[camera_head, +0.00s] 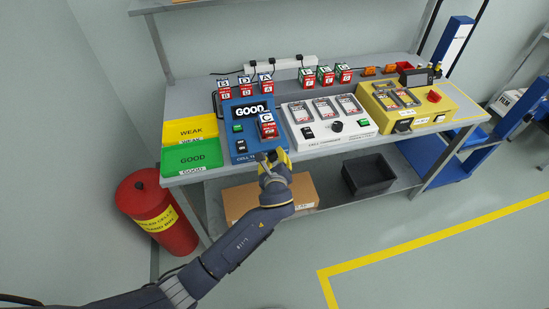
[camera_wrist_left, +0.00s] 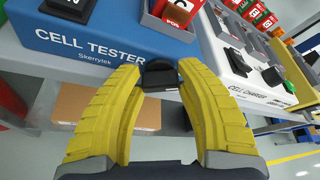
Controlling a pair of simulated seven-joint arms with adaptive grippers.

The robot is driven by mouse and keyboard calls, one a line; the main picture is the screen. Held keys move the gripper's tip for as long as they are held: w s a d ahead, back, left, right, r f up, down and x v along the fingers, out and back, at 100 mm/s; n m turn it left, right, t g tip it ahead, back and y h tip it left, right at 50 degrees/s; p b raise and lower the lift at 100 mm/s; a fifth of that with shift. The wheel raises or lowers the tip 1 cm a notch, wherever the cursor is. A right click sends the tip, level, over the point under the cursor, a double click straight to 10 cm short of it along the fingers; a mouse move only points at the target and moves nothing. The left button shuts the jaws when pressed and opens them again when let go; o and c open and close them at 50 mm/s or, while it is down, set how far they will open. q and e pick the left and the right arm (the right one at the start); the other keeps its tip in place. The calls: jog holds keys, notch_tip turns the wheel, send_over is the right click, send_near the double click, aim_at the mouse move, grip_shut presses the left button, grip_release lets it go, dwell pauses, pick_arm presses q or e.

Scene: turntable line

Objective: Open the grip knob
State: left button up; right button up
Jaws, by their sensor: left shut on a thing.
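The blue cell tester (camera_head: 242,142) stands on the bench and its display reads GOOD. A cell marked C (camera_head: 266,118) sits in its slot. A dark grip knob (camera_wrist_left: 160,76) is at the tester's lower front right, between the yellow fingers of my left gripper (camera_wrist_left: 160,88). My left gripper (camera_head: 275,160) is shut on the knob. In the head view the gripper hides the knob. How far the knob is turned or pulled cannot be told. My right gripper is not in view.
A white cell charger (camera_head: 335,142) stands right of the tester, with a yellow unit (camera_head: 420,122) beyond it. Yellow WEAK (camera_head: 190,130) and green GOOD (camera_head: 192,157) mats lie left. A red bin (camera_head: 155,212) stands on the floor. A cardboard box (camera_head: 303,193) and black crate (camera_head: 368,177) sit below.

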pick_arm(q)
jog(key=shift+n, duration=0.3)
dwell(0.4)
jog(key=o, duration=1.2)
jog(key=v, duration=1.2)
jog(key=shift+a+f, duration=0.1)
